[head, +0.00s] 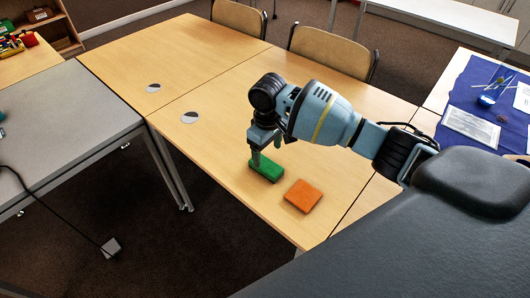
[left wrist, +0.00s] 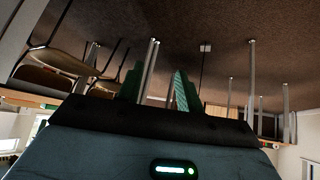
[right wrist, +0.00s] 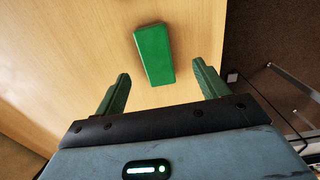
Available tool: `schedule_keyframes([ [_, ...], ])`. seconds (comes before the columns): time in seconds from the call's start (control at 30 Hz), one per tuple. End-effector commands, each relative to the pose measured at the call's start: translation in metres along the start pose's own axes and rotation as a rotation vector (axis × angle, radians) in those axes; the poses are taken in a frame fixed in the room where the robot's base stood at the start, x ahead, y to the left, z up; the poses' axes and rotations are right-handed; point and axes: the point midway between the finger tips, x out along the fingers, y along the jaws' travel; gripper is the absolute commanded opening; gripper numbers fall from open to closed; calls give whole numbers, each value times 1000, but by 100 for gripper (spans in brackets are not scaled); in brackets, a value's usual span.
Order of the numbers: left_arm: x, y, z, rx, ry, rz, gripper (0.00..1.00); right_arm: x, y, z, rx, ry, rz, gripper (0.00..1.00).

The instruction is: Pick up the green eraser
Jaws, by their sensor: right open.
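The green eraser (head: 265,167) is a flat green block lying on the wooden table (head: 226,187). In the head view my right gripper (head: 264,150) is just above it and hides part of its top. In the right wrist view the eraser (right wrist: 154,54) lies ahead of the two spread fingertips (right wrist: 161,69), in the gap's line, with nothing between the fingers. My left gripper shows only in the left wrist view (left wrist: 159,70), its fingers apart and empty, away from the table top.
An orange block (head: 303,196) lies on the table to the right of the eraser, near the front edge. Two round grey discs (head: 190,117) are set in the table top. Chairs (head: 331,50) stand behind. A blue cloth (head: 462,94) with items covers a table at right.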

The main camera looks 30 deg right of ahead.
Motion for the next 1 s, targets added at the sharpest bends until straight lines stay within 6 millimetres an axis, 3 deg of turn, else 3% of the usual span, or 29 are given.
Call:
schedule_keyframes([
  [0.37, -4, 2, 17, -3, -34, 2, 36, 0, 2, -1, 5, -1, 1, 73],
  [0.6, -4, 2, 28, -4, -56, 4, 36, 22, 2, -1, 4, -3, 1, 73],
  [0.83, -2, 2, 21, -2, -40, 3, 36, 29, 2, -2, 4, -1, 1, 73],
  [1.0, 0, 1, 18, -2, -33, 3, 36, 54, -1, -3, 4, -3, 1, 73],
])
